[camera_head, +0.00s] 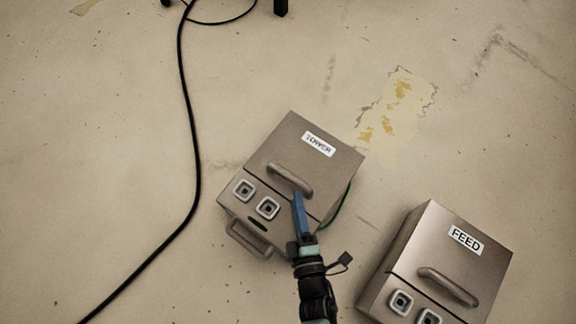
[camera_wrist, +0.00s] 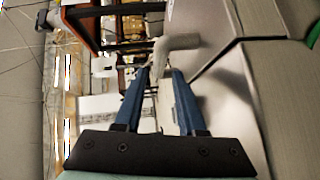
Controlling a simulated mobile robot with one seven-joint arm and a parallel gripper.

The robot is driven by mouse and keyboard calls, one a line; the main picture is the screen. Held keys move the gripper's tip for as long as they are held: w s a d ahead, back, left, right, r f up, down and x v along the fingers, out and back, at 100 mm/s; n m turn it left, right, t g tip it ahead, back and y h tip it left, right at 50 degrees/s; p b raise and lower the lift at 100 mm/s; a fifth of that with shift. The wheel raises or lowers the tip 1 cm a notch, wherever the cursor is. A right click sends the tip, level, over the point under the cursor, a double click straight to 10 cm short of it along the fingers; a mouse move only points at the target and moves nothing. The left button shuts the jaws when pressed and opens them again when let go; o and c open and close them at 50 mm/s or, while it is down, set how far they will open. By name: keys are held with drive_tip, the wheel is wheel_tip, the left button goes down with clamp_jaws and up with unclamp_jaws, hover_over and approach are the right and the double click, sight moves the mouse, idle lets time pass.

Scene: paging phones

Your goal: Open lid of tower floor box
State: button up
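The tower floor box (camera_head: 268,165) is a grey metal box with a white TOWER label (camera_head: 319,144). Its lid looks shut in the head view. A curved bar handle (camera_head: 288,180) stands on the lid near its front edge. My gripper (camera_head: 298,198) reaches in from below with blue fingers at the right end of this handle. In the wrist view, my gripper (camera_wrist: 158,74) has its fingers apart, with the pale handle (camera_wrist: 176,42) at and between the fingertips. I cannot tell whether either finger touches it.
A similar FEED box (camera_head: 440,250) with its own handle stands close at the lower right. Two square sockets and a lower front handle (camera_head: 248,239) are on the tower box's near side. A black cable (camera_head: 197,150) runs along the floor at left.

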sight(290, 167)
drive_tip(key=b+x, duration=0.4)
drive_tip(key=x, duration=0.6)
drive_tip(key=shift+s, duration=0.1)
drive_tip(key=shift+w, duration=0.6)
clamp_jaws()
drive_tip(key=shift+s, duration=0.1)
idle(0.4)
